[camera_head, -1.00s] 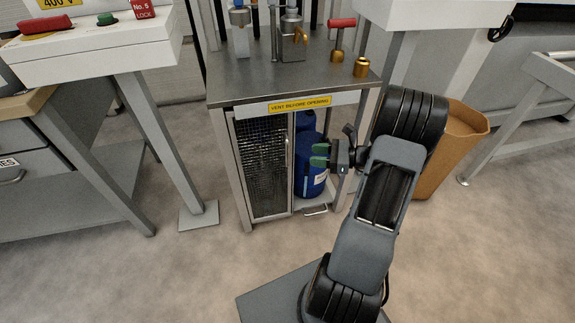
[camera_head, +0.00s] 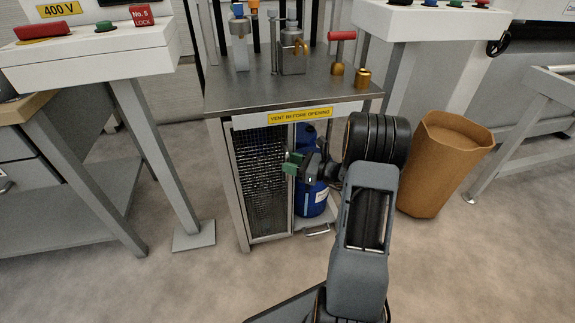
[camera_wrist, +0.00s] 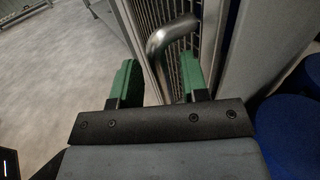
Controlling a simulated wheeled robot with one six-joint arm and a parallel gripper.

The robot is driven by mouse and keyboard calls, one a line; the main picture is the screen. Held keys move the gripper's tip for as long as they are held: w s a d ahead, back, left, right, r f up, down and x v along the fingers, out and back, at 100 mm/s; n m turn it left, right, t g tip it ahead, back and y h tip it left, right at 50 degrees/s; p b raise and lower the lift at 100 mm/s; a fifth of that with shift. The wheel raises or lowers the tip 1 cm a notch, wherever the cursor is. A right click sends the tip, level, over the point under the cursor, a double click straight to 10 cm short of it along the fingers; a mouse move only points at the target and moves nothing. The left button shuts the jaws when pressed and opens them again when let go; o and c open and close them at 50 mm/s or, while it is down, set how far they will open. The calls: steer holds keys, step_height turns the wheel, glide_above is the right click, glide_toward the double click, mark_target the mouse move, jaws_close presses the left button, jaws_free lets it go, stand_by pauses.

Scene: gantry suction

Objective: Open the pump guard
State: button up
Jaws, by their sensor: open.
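The pump guard (camera_head: 262,165) is a dark wire-mesh panel in a metal frame, covering the left half of the cabinet front. It also shows in the wrist view at the top centre (camera_wrist: 148,22). A bent metal tube handle (camera_wrist: 168,34) stands out from the mesh. My gripper (camera_head: 294,163), with green fingertips, is at the right edge of the mesh. In the wrist view its two fingers (camera_wrist: 160,80) are apart, with the handle's lower end in or just beyond the gap. Contact cannot be told. My gripper hides the handle in the head view.
A blue drum (camera_head: 313,200) stands inside the cabinet, right of the mesh. A small handle (camera_head: 317,230) is low at the cabinet front. A brown bin (camera_head: 440,170) is to the right. A post with a foot plate (camera_head: 194,235) is to the left.

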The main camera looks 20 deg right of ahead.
steer(key=shift+w+a, duration=0.5)
jaws_close()
stand_by(0.3)
